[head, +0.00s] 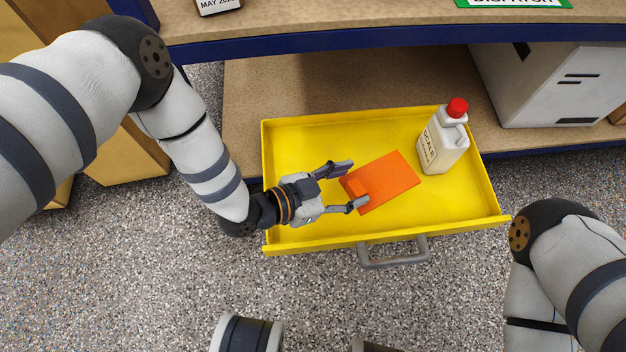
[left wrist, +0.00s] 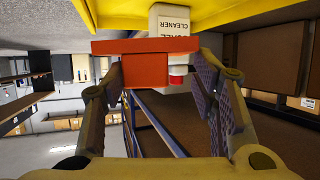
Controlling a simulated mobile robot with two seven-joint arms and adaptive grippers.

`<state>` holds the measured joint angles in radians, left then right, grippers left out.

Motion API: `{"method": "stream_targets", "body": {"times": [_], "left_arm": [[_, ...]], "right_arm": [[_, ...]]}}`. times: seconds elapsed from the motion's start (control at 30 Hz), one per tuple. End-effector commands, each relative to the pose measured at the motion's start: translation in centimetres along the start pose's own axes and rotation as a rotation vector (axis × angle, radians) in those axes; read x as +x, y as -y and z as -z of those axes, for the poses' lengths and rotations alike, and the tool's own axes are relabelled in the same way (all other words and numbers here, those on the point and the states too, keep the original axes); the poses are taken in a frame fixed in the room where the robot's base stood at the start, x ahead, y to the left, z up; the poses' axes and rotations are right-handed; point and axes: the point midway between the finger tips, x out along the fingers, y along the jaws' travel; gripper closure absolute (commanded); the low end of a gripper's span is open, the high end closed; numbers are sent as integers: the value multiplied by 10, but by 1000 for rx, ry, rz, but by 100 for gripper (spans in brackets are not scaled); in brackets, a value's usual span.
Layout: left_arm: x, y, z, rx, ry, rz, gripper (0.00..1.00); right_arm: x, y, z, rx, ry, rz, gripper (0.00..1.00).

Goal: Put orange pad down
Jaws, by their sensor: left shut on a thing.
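The orange pad (head: 392,181) is a flat rectangle with a small raised block on its near left end. It is over the floor of the yellow drawer (head: 320,240), near the middle; I cannot tell if it touches the floor. My left gripper (head: 347,186) reaches in from the left and is shut on the pad's block, one finger on each side. In the left wrist view the pad (left wrist: 146,47) shows edge-on, with its block (left wrist: 147,70) between the fingers (left wrist: 160,90). My right gripper is out of view; only part of the right arm shows.
A white cleaner bottle (head: 442,140) with a red cap stands in the drawer right of the pad. The drawer's left part is clear. A grey handle (head: 393,260) is on its front. A worktop (head: 330,22) with a blue edge overhangs behind; a white cabinet (head: 550,85) is at back right.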

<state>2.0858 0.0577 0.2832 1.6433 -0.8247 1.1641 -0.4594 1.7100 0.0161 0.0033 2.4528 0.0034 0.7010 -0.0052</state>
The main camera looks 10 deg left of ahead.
Motion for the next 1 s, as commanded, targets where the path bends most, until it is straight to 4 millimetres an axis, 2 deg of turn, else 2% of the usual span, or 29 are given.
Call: {"method": "stream_targets", "body": {"times": [0.03, 0.2, 0.3, 0.47, 0.57, 0.6, 0.7, 1.0], "left_arm": [[-7, 12, -20, -4, 6, 4, 62], [-31, 44, -60, -6, 5, 3, 62], [-34, 54, -82, -6, 4, 1, 62], [-38, 63, -100, -4, 2, 1, 62], [-40, 72, -122, -4, 2, 1, 62], [-35, 70, -130, -5, 1, -1, 62], [-30, 70, -141, -4, 0, 1, 62], [-30, 71, -141, -3, -1, 1, 62]], "right_arm": [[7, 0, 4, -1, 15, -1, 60], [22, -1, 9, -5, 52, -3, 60], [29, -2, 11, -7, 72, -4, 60], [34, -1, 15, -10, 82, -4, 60], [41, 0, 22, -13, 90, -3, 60], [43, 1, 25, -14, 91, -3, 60], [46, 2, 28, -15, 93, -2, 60], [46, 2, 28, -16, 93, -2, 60]]}}
